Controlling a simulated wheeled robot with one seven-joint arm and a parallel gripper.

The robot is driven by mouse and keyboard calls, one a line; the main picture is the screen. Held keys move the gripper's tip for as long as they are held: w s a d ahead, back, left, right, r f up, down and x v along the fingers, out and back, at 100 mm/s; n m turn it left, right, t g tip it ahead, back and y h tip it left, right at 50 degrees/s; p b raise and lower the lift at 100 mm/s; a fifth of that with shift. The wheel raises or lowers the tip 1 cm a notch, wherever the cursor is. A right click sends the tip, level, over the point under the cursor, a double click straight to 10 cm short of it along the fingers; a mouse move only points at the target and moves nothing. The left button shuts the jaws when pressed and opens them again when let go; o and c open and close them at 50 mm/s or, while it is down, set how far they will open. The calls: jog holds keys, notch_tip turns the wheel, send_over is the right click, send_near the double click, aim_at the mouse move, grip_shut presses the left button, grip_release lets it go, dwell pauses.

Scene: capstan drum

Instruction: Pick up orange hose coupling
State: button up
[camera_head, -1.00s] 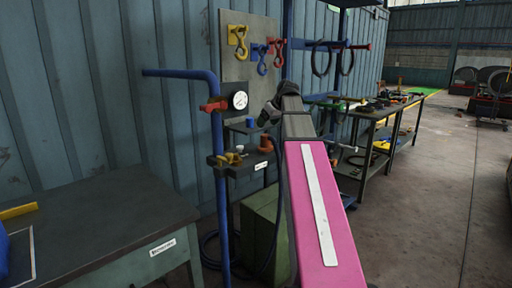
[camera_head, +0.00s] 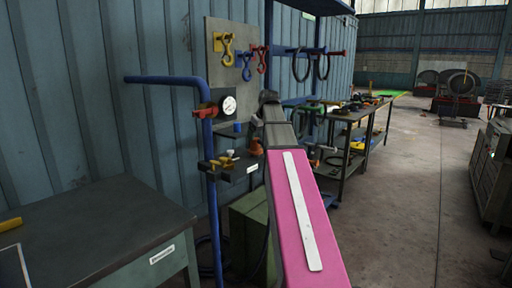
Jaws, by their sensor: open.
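The orange hose coupling (camera_head: 256,148) stands on a small dark wall shelf (camera_head: 238,172) beside the blue pipe. My pink and grey arm reaches away from me, close to the coupling's right side in the picture. My gripper (camera_head: 268,98) is a small dark shape at the arm's far end, seen above the coupling in the picture. It is open, and nothing shows in it. The fingers are mostly hidden by the wrist, and the distance between gripper and coupling is hard to judge.
Brass fittings (camera_head: 222,161) sit on the shelf's left part. A blue pipe (camera_head: 207,150) with a gauge (camera_head: 229,106) rises beside it. Colored hooks (camera_head: 245,66) hang above. A dark bench (camera_head: 90,235) is at the left; a cluttered table (camera_head: 350,150) is behind right. Open floor lies right.

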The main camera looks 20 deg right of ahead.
aim_at(256, 139)
jog(key=x, duration=0.5)
jog(key=shift+w+r, duration=0.15)
jog(key=shift+w, duration=0.2)
jog(key=c, duration=1.1)
jog(key=shift+r, duration=0.1)
jog(key=shift+r, duration=0.75)
notch_tip(256, 139, up, 3)
jog(key=shift+w+f, duration=0.1)
jog(key=shift+f, duration=0.1)
jog(key=s+a+r, duration=0.6)
jog(key=s+a, duration=0.1)
jog(key=s, duration=0.2)
jog(key=shift+a+r, duration=0.4)
jog(key=shift+w, duration=0.1)
